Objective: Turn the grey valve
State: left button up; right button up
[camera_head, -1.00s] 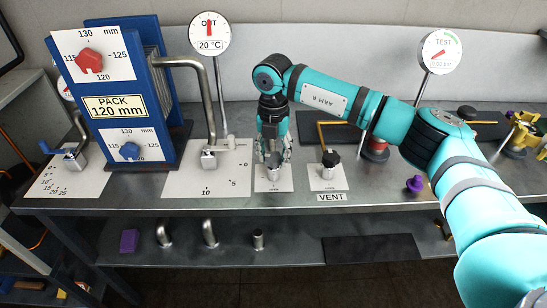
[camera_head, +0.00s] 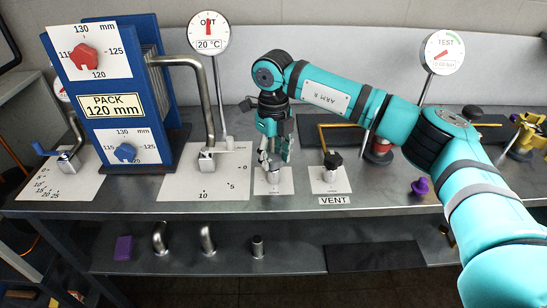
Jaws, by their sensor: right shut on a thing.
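The grey valve (camera_head: 273,177) is a small knob on a white plate (camera_head: 286,186) on the bench, left of the VENT plate. My right gripper (camera_head: 273,163) points down over it, with its fingers shut on the top of the knob. The fingers hide part of the knob, so its exact angle is unclear. My left gripper is not in view.
A black VENT knob (camera_head: 333,161) stands just right. A grey lever valve (camera_head: 207,160) and blue PACK unit (camera_head: 112,104) stand left. The TEST gauge (camera_head: 442,52) is at back right. A purple knob (camera_head: 420,187) is on the bench.

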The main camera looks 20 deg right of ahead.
aim_at(274, 158)
jog(key=n+b, duration=0.1)
jog(key=n, duration=0.3)
jog(key=shift+n, duration=1.8)
jog(key=shift+r, duration=0.1)
jog(key=o, duration=1.2)
jog(key=shift+c, duration=0.2)
notch_tip(274, 158, up, 12)
